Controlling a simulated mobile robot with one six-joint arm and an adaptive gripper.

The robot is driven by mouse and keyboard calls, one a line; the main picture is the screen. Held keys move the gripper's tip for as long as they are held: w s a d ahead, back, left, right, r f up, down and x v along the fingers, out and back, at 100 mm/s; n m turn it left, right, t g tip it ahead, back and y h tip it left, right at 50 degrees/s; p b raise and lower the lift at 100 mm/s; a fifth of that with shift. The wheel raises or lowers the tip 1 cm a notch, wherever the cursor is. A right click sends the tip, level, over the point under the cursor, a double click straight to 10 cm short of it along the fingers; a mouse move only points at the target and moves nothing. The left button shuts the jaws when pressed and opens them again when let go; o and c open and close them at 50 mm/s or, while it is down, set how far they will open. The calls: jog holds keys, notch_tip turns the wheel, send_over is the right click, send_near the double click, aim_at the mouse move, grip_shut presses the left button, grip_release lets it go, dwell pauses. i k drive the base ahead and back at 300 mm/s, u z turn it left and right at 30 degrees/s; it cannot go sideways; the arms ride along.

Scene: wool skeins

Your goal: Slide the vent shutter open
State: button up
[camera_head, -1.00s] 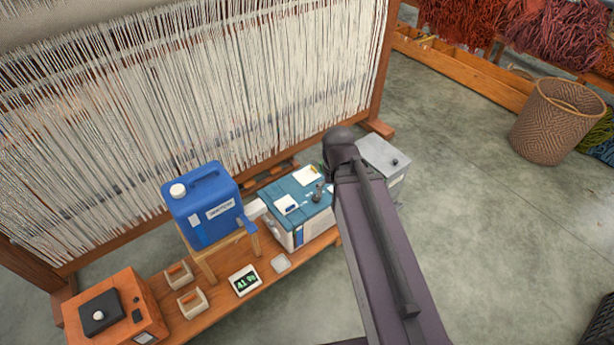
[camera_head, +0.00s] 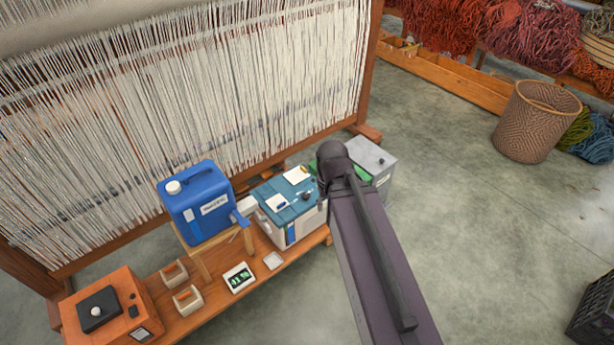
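I cannot tell for certain which part is the vent shutter. A white box with a teal lid (camera_head: 270,190) stands on the low wooden bench and has a small dark knob (camera_head: 306,196) on top. A grey box (camera_head: 372,155) with a dark knob stands behind my arm, partly hidden by it. An orange box (camera_head: 125,300) at the near left carries a black plate (camera_head: 99,309) with a pale knob. My arm crosses the middle right of the view. My gripper does not show.
A blue jug (camera_head: 196,203) sits on a small wooden stand. A small display (camera_head: 239,278) and two pale handled blocks (camera_head: 187,300) lie on the bench (camera_head: 205,312). A loom stands behind. A woven basket (camera_head: 537,122) and open floor (camera_head: 490,230) are at right.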

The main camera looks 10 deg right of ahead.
aim_at(297, 175)
jog(key=k, duration=0.35)
jog(key=u, duration=0.2)
jog(key=i, duration=1.5)
jog(key=z, duration=0.35)
